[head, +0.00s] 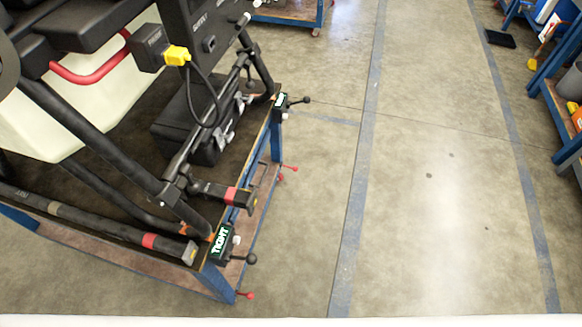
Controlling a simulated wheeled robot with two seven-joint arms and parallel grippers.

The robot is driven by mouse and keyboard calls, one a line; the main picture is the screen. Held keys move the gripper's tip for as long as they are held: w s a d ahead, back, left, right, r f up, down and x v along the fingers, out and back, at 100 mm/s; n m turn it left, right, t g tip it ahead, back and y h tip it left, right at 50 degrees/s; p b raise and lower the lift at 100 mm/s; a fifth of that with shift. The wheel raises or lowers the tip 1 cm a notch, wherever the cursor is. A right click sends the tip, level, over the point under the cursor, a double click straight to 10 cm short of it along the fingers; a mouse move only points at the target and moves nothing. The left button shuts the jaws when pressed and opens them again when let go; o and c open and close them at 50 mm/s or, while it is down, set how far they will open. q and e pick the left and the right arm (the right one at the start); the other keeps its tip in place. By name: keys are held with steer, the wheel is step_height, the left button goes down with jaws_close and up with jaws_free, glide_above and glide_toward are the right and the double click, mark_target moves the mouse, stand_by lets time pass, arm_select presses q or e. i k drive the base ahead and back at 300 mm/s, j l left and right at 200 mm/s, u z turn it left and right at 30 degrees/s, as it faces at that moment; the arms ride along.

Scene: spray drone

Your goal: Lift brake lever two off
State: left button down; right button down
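The blue-framed cart (273,142) carries the drone on its top. A small red lever (245,295) sticks out low at the near right corner. Another small red lever (290,168) sticks out low at the far right corner. I cannot tell which one is brake lever two, or whether either is set on or off. A similar handle (305,100) is at the far corner. Neither of my grippers is in view.
The spray drone (140,110) has black arms, a white tank and a yellow plug. Open concrete floor (440,190) with blue lines is clear right of the cart. Blue shelving (565,110) stands at the right edge. Another blue cart (290,17) is at the top.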

mark_target(296, 169)
steer(key=i+l+u, duration=0.1)
steer(key=u, duration=0.65)
steer(key=i+l+u, duration=0.1)
steer(key=l+u, duration=0.25)
steer(key=l, duration=0.15)
steer(key=l+u, duration=0.35)
steer(key=l, duration=0.15)
steer(key=l+u, duration=0.3)
steer(key=l, duration=1.1)
steer(key=l+u, duration=0.1)
steer(key=l, duration=0.7)
steer(key=k, duration=0.05)
